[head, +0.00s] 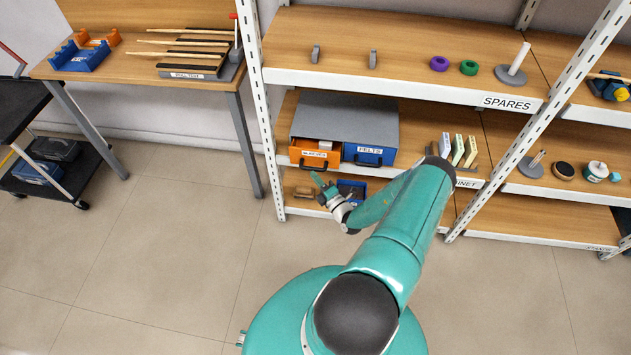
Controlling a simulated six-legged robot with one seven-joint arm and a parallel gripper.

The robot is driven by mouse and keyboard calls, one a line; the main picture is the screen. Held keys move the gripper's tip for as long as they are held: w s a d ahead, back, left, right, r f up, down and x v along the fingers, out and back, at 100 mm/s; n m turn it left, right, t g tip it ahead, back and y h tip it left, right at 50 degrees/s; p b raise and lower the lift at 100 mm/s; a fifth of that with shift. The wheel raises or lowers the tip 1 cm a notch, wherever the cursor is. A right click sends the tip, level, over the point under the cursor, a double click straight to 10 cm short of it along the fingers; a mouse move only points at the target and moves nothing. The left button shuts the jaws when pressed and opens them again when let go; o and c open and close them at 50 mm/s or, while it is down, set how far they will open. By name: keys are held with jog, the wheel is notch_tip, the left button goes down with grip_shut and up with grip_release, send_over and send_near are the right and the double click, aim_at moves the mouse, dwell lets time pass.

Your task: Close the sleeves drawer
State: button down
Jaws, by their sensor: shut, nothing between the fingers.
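The sleeves drawer (314,155) is the orange left drawer of a grey cabinet (345,118) on the middle shelf. It stands pulled out, with white contents showing over its front, and a dark handle below its label. The blue felts drawer (369,154) is beside it on the right and looks nearly flush with the cabinet. My gripper (317,181) is shut and empty. In the picture it shows just below the sleeves drawer's front; I cannot tell whether it touches the handle.
Shelf uprights (262,110) stand left of the cabinet. A workbench (140,55) is at the left. The floor (170,240) in front is clear.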

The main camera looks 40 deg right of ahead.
jog(key=shift+w+d, duration=0.8)
jog(key=shift+d, duration=0.2)
jog(key=shift+w+d, duration=0.8)
jog(key=shift+d, duration=0.2)
jog(key=shift+w+d, duration=0.1)
jog(key=shift+d, duration=0.05)
jog(key=shift+w+d+r, duration=0.1)
jog(key=shift+d+r, duration=0.05)
jog(key=shift+a, duration=0.3)
send_near(313, 161)
jog(key=s+a+f, duration=0.1)
jog(key=s+a, duration=0.2)
jog(key=s, duration=0.2)
jog(key=shift+s+a+f, duration=0.25)
jog(key=shift+a, duration=0.1)
